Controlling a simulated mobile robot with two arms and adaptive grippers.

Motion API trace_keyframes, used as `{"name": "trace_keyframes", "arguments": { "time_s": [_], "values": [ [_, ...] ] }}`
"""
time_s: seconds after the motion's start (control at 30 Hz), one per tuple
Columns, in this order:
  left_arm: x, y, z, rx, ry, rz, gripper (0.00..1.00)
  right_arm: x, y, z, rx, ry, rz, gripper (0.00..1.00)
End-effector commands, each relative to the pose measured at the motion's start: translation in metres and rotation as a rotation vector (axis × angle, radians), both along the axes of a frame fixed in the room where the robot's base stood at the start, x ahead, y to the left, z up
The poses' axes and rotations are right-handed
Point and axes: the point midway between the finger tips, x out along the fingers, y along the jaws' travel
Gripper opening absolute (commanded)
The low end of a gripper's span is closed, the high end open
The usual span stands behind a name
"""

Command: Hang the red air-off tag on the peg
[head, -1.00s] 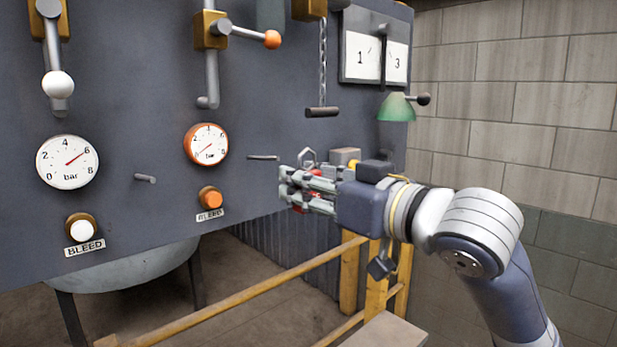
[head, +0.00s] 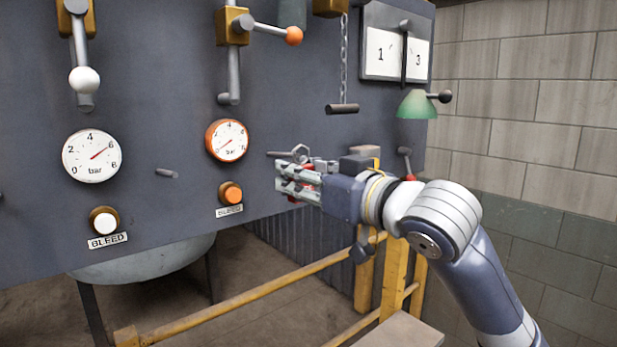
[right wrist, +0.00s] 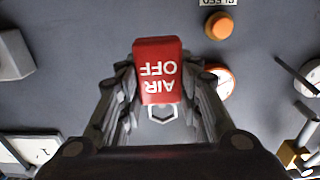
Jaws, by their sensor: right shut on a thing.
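My right gripper (head: 298,182) is shut on the red tag in front of the panel. The tag (right wrist: 158,70) reads AIR OFF, upside down in the right wrist view, between the fingers. Its metal hexagonal ring (right wrist: 162,112) sticks out past the tag; in the head view the ring (head: 301,153) stands above the fingers. A thin grey peg (head: 277,153) right of the orange-rimmed gauge overlaps the ring's left side. I cannot tell whether the ring is around it or only in front. My left gripper is out of view.
The panel carries the orange-rimmed gauge (head: 227,140), an orange bleed button (head: 231,193) and a second short peg (head: 167,173) farther left. A handle on a chain (head: 342,109) hangs above my gripper. A yellow rail (head: 250,293) runs below.

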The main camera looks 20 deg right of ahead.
Motion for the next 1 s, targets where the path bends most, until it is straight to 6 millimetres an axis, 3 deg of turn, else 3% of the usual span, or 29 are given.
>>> {"name": "trace_keyframes", "arguments": {
  "time_s": [0.5, 1.0],
  "values": [
    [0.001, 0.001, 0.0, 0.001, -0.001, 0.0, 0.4, 0.028, 0.01, -0.006, -0.001, 0.002, 0.0, 0.12],
    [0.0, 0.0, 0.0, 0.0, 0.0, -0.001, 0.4, 0.035, 0.013, -0.012, 0.0, 0.001, 0.0, 0.12]
  ]
}}
